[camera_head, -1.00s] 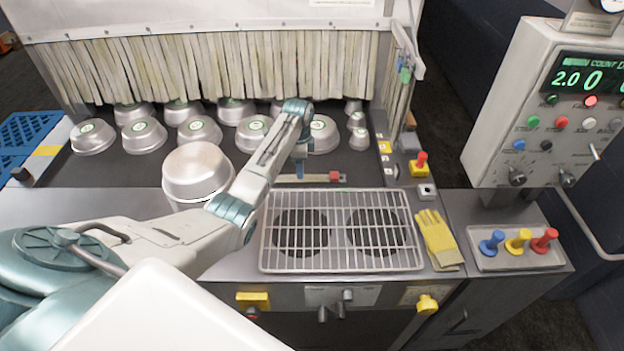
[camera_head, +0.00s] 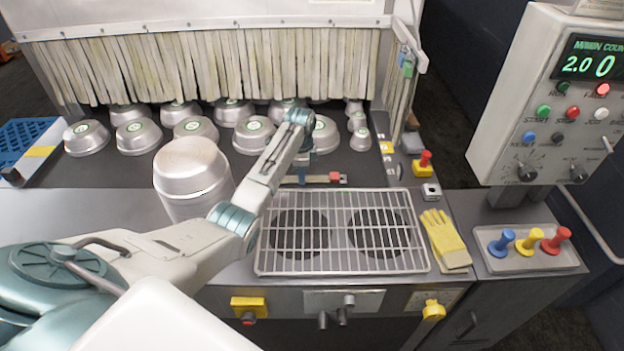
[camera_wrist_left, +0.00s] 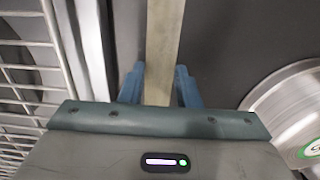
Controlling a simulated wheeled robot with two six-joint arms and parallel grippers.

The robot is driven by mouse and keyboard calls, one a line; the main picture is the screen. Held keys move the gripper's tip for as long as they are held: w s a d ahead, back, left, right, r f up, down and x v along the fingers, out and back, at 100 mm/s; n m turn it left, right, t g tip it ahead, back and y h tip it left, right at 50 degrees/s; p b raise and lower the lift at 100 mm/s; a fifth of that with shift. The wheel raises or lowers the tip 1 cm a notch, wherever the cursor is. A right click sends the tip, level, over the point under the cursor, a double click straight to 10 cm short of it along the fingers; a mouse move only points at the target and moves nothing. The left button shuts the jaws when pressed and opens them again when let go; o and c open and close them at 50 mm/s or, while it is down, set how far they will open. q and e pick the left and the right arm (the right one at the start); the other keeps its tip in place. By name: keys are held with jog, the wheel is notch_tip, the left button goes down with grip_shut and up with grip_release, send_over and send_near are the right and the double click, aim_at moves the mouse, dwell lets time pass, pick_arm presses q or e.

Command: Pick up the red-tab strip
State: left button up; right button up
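The red-tab strip is a thin tan strip (camera_head: 318,179) with a red tab (camera_head: 335,177) at its right end. It lies on the dark deck behind the wire rack in the head view. My left gripper (camera_head: 302,174) is over the strip's left part, its fingers small and partly hidden. In the left wrist view, my left gripper (camera_wrist_left: 160,88) has two blue fingers apart, one on each side of the tan strip (camera_wrist_left: 164,35). I cannot tell whether they touch it. The red tab is out of the wrist view. My right gripper is not in view.
A wire rack (camera_head: 340,231) lies in front of the strip. A large metal pan (camera_head: 190,165) stands to the left, and several pans sit behind near the curtain. A yellow glove (camera_head: 444,238) and a tray of colored knobs (camera_head: 530,262) are to the right.

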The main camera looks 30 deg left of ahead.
pick_arm(q)
jog(key=shift+r, duration=0.35)
notch_tip(320, 180, up, 9)
jog(key=b, duration=0.3)
jog(key=shift+r, duration=0.15)
